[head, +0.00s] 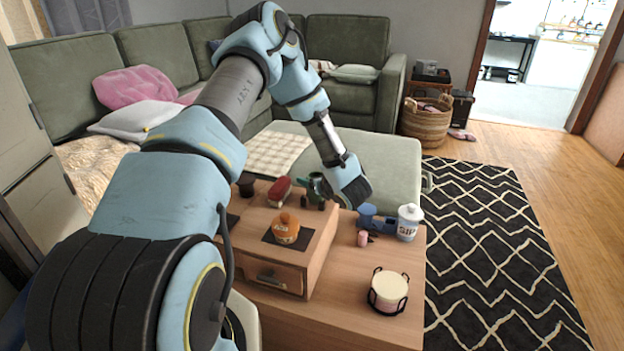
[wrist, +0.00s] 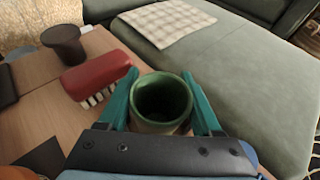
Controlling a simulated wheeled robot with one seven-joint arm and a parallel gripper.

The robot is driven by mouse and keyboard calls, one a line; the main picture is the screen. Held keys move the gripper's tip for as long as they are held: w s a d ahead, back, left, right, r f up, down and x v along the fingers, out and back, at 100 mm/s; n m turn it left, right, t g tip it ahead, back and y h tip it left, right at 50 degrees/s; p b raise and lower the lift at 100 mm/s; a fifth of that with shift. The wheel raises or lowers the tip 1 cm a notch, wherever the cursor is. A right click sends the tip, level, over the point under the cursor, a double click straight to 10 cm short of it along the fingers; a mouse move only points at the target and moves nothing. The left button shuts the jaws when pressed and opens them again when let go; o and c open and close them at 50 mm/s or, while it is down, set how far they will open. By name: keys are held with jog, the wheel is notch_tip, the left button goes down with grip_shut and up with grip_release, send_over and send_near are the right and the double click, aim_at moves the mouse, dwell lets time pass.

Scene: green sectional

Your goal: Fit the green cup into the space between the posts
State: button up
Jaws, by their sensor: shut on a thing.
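My gripper (wrist: 160,105) is shut on the green cup (wrist: 161,98), with one teal finger on each side of it. The cup is upright, open end facing up toward the wrist camera, and looks empty inside. In the head view, the green cup (head: 315,181) shows partly beside my gripper (head: 322,187), above the far right part of the wooden drawer box (head: 322,240). Small dark upright shapes (head: 306,198) show just below the cup. I cannot tell whether they are the posts or whether the cup touches them.
A red brush (wrist: 97,76) lies close left of the cup, with a dark cup (wrist: 64,44) beyond it. An orange object (head: 285,228) sits on a dark mat. A lidded jar (head: 408,223), blue items (head: 367,214) and a black holder (head: 387,303) with pale discs stand at right.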

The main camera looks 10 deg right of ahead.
jog(key=shift+f+b, duration=0.3)
dwell(0.4)
jog(key=o, duration=1.4)
jog(key=shift+r, duration=0.1)
notch_tip(320, 180, up, 8)
jog(key=p, duration=0.4)
